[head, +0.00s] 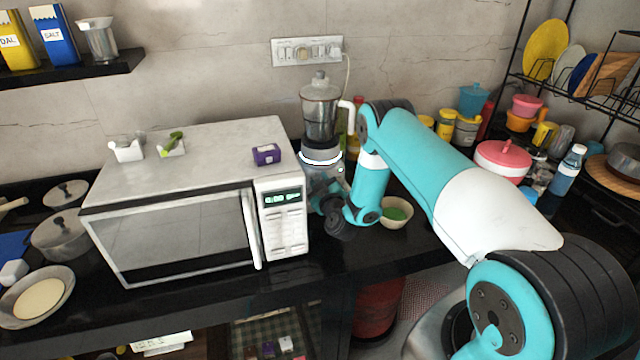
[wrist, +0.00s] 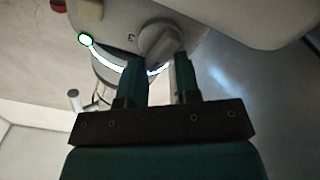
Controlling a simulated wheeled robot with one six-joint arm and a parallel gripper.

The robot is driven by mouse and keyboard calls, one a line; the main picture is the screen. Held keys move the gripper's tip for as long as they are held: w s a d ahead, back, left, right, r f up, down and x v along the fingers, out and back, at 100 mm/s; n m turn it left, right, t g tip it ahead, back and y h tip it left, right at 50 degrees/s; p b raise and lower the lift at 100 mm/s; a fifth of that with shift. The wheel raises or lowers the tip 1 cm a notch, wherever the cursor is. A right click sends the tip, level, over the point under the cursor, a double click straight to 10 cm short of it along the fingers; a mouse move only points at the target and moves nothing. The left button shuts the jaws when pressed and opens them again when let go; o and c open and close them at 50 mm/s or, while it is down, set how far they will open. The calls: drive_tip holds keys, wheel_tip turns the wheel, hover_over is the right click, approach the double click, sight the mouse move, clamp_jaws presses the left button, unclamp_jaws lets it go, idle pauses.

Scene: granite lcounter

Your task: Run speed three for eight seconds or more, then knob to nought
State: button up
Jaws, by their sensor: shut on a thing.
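The mixer grinder stands against the back wall, right of the microwave. A small green light (wrist: 85,40) glows on the base in the wrist view. The grey speed knob (wrist: 160,40) is on the base's front; its pointer looks tilted, and I cannot read which number it marks. My gripper (wrist: 160,66) is shut on the knob, one finger on each side. In the head view my arm hides the knob and most of the base front.
The microwave (head: 180,235) stands close at left, with a purple box (head: 266,154) on top. A bowl with green contents (head: 397,212) is just right of my wrist. A switchboard (head: 307,51) with a cord is on the wall above. Containers crowd the right side.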

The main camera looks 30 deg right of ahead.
drive_tip(key=shift+s+d+f, duration=0.15)
drive_tip(key=shift+s+f, duration=0.15)
drive_tip(key=shift+f, duration=0.3)
drive_tip(key=shift+s+d+f, duration=0.1)
drive_tip(key=shift+s+f, duration=0.15)
drive_tip(key=shift+f, duration=0.3)
drive_tip(key=shift+w+f+n, duration=0.1)
drive_tip(key=shift+n, duration=1.1)
clamp_jaws()
drive_tip(key=shift+d+n, duration=0.2)
drive_tip(key=shift+n, duration=0.3)
drive_tip(key=shift+n, duration=0.5)
drive_tip(key=shift+o, duration=1)
unclamp_jaws()
drive_tip(key=shift+w, duration=0.1)
drive_tip(key=shift+o, duration=0.2)
drive_tip(key=shift+a+r, duration=0.15)
drive_tip(key=shift+r, duration=0.1)
drive_tip(key=shift+w+n, duration=0.1)
drive_tip(key=shift+n, duration=0.2)
